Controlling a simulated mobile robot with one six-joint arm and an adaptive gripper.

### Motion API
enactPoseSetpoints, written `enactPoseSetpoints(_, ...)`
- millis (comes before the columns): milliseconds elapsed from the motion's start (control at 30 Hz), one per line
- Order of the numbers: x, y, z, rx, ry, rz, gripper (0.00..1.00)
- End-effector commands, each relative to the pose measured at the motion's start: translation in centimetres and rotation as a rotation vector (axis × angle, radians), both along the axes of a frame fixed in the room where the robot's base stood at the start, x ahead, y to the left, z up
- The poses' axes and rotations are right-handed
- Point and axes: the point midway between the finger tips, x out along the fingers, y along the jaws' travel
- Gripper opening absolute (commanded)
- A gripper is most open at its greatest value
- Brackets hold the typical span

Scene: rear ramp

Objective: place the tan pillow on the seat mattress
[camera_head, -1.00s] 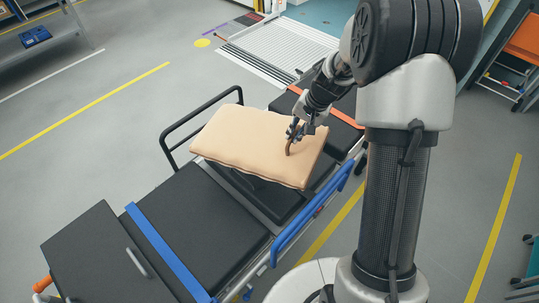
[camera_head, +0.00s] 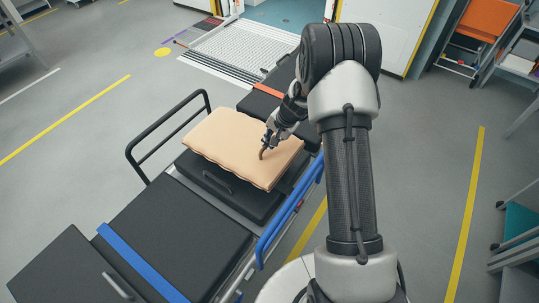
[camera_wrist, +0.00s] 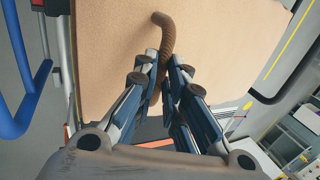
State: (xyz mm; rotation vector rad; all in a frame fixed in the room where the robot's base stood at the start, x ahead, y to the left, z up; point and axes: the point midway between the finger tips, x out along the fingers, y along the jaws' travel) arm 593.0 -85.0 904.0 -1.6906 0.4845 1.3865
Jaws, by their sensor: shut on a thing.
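The tan pillow (camera_head: 236,140) is a flat, tilted slab over the middle of the stretcher in the head view. It fills the upper part of the wrist view (camera_wrist: 200,60). My gripper (camera_head: 266,146) is at the pillow's right part. In the wrist view my gripper (camera_wrist: 166,75) is shut on the brown curved handle (camera_wrist: 165,35) of the pillow. The black seat mattress (camera_head: 225,190) seems to be the dark pad with a grip below the pillow, partly hidden by it. I cannot tell whether pillow and pad touch.
A black side rail (camera_head: 165,140) stands up at the stretcher's left, and a blue rail (camera_head: 290,205) runs along its right. A flat black section with a blue strap (camera_head: 140,262) lies nearer. A ramp (camera_head: 235,48) is behind.

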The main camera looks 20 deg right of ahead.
Motion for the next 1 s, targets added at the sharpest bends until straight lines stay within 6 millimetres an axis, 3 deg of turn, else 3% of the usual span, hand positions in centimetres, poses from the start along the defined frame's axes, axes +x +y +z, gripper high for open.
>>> enactPoseSetpoints(100, 0.1, 0.0, -1.7, -0.001, -0.003, -0.001, 0.00)
enactPoseSetpoints(333, 0.1, 0.0, -3.2, 0.000, -0.002, 0.000, 0.00)
enactPoseSetpoints(533, 0.1, 0.0, -6.2, 0.000, -0.001, -0.001, 0.00)
enactPoseSetpoints(767, 0.1, 0.0, -6.3, -0.002, -0.004, 0.001, 0.00)
enactPoseSetpoints(800, 0.0, 0.0, -6.4, -0.001, -0.001, 0.001, 0.13)
enactPoseSetpoints(1000, 0.0, 0.0, -6.4, 0.000, -0.002, 0.001, 0.26)
